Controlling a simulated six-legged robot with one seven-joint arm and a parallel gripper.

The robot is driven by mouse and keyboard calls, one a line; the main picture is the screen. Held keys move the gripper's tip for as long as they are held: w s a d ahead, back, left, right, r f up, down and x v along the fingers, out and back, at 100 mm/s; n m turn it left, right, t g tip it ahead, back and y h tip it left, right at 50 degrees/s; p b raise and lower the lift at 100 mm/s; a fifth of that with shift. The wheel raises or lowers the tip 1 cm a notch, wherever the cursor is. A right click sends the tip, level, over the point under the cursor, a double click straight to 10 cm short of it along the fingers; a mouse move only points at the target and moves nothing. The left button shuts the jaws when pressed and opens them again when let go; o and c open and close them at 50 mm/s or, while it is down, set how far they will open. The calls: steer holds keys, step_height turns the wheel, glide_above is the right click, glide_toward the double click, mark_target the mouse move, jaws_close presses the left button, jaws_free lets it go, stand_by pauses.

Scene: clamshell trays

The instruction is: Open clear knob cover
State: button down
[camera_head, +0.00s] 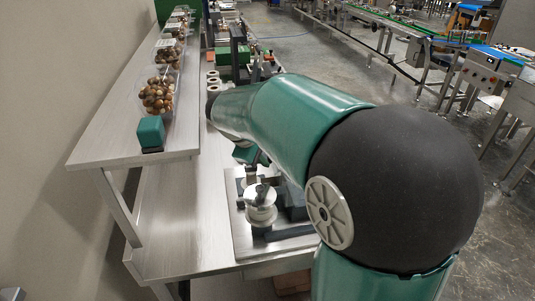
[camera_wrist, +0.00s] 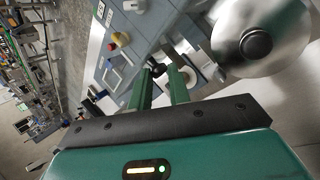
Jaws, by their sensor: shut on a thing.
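My gripper (camera_wrist: 162,76) is in the wrist view, its two green fingers reaching up to a grey panel (camera_wrist: 124,50). A small dark part (camera_wrist: 156,69) sits between the fingertips, and the jaws are shut on it. A pale round piece (camera_wrist: 184,76) is beside the right fingertip. I cannot clearly make out the clear knob cover's outline. In the head view, my arm hides most of the gripper, and the machine (camera_head: 236,232) stands on the bench under it.
A large silver disc with a black knob (camera_wrist: 256,44) lies right of the fingers. The panel has a red-and-yellow button (camera_wrist: 120,39). A raised shelf (camera_head: 130,128) at left holds clear trays of brown round items (camera_head: 158,93) and a green block (camera_head: 151,132). Conveyors stand far right.

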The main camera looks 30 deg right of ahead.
steer(key=shift+s+f, duration=0.2)
steer(key=shift+f, duration=0.05)
steer(key=c, duration=1.3)
jaws_free()
steer(key=shift+s+r, duration=0.1)
steer(key=shift+s, duration=0.05)
steer(key=w+v, duration=0.1)
steer(key=v, duration=0.6)
steer(key=shift+s+r, duration=0.25)
steer(key=shift+s, duration=0.1)
